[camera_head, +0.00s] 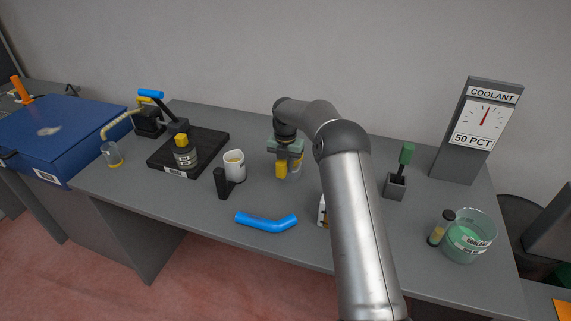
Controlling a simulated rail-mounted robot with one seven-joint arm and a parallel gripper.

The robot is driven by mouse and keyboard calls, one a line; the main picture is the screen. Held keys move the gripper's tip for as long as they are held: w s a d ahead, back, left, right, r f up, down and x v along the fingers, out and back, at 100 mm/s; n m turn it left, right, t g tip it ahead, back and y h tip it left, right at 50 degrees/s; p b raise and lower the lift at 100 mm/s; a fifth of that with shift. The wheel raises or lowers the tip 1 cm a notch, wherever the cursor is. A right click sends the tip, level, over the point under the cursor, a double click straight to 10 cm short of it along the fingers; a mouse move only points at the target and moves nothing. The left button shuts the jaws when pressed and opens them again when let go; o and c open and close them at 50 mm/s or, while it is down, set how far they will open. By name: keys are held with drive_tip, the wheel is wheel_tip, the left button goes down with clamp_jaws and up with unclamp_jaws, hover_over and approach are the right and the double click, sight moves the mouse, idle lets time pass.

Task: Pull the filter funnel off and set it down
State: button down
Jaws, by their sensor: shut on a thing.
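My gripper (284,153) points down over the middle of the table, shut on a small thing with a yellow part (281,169). I take this to be the filter funnel, but its shape is mostly hidden by the gripper. A pale, yellowish vessel shows just behind and to the right of the yellow part. I cannot tell whether the two touch, or whether the held thing is clear of the table.
A white mug (234,164) and black cylinder (221,183) stand left of my gripper. A blue hose (265,222) lies in front. A black pad (215,147) bears a yellow-topped canister (185,154). A glass bowl (470,238) and coolant gauge (475,130) stand right.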

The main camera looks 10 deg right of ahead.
drive_tip(key=shift+f, duration=0.15)
drive_tip(key=c, duration=1.2)
unclamp_jaws()
wheel_tip(320, 180, up, 17)
drive_tip(key=b, duration=0.1)
drive_tip(key=shift+r, duration=0.2)
